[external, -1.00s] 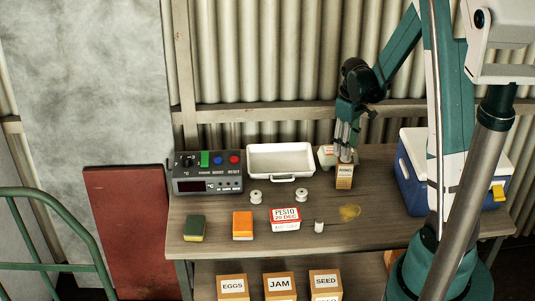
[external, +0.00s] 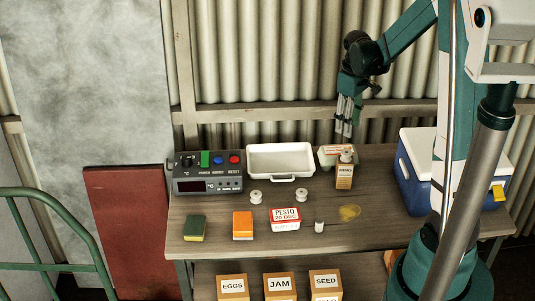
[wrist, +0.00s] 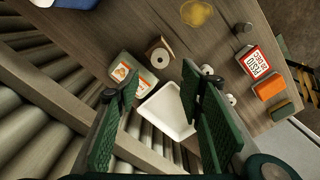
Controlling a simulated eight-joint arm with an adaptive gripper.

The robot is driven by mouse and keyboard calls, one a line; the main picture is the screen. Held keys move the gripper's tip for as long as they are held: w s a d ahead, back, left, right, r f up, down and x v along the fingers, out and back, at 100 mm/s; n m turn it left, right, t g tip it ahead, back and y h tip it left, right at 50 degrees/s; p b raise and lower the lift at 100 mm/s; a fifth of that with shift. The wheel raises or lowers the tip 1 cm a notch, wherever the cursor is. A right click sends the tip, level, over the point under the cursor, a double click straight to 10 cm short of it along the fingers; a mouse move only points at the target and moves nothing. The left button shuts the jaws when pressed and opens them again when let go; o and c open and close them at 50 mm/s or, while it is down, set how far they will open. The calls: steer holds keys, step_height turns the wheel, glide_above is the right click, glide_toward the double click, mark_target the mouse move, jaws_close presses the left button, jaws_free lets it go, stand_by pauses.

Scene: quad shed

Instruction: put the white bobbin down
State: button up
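A white bobbin (external: 346,156) rests on top of the small brown-and-white labelled box (external: 344,178) at the table's back right. In the wrist view this bobbin (wrist: 161,57) shows as a white disc with a dark centre hole, on the box. Two more white bobbins lie on the table, a left one (external: 256,197) and a right one (external: 301,195). My gripper (external: 343,134) is above and behind the box, apart from the bobbin. In the wrist view my gripper (wrist: 157,88) has its green-padded fingers wide apart with nothing between them.
A white tray (external: 281,175) and a tub with a printed label (external: 328,154) stand at the back. A control unit (external: 208,186) is left, a blue cooler (external: 418,190) right. A pesto tub (external: 285,226), a small cylinder (external: 319,227) and two sponges, green (external: 194,235) and orange (external: 243,232), lie in front.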

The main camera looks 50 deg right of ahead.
steer(key=shift+r, duration=0.1)
stand_by(0.7)
steer(key=s+a+r+t+h, duration=0.1)
steer(key=a+r+t, duration=0.1)
steer(key=a+r, duration=0.65)
steer(key=s+a+r+t, duration=0.1)
steer(key=a+r, duration=0.4)
steer(key=a, duration=0.6)
steer(key=s+a+r+t, duration=0.2)
steer(key=s+a, duration=0.3)
steer(key=a, duration=0.3)
steer(key=s+a+r+t+y, duration=0.1)
steer(key=s+a+r+t, duration=0.1)
steer(key=s+a, duration=0.3)
steer(key=a+r, duration=0.1)
steer(key=a, duration=0.2)
steer(key=shift+a, duration=0.25)
